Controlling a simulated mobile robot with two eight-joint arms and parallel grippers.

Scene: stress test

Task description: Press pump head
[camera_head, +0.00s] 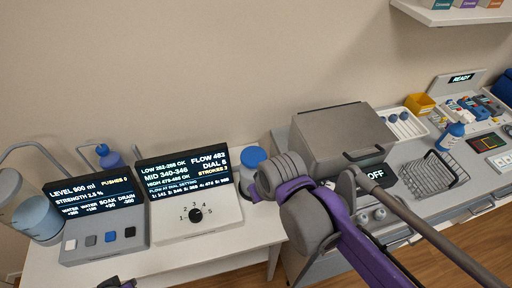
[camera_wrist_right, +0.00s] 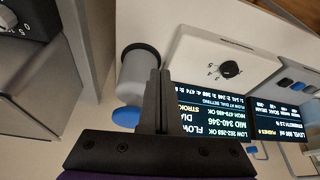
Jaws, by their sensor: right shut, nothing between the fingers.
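A white cylinder with a blue top (camera_head: 254,157) stands at the right end of the white table, partly hidden by my right arm. In the right wrist view, a pale cylinder (camera_wrist_right: 135,80) with a dark ring lies just beside the fingers, with a blue round part (camera_wrist_right: 126,117) near it. I cannot tell which part is the pump head, or whether the fingers touch it. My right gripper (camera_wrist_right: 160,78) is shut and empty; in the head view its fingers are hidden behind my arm. A dark tip of my left gripper (camera_head: 116,283) shows at the bottom edge, its jaws unclear.
A grey box (camera_head: 345,135) and wire basket (camera_head: 437,175) stand right.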

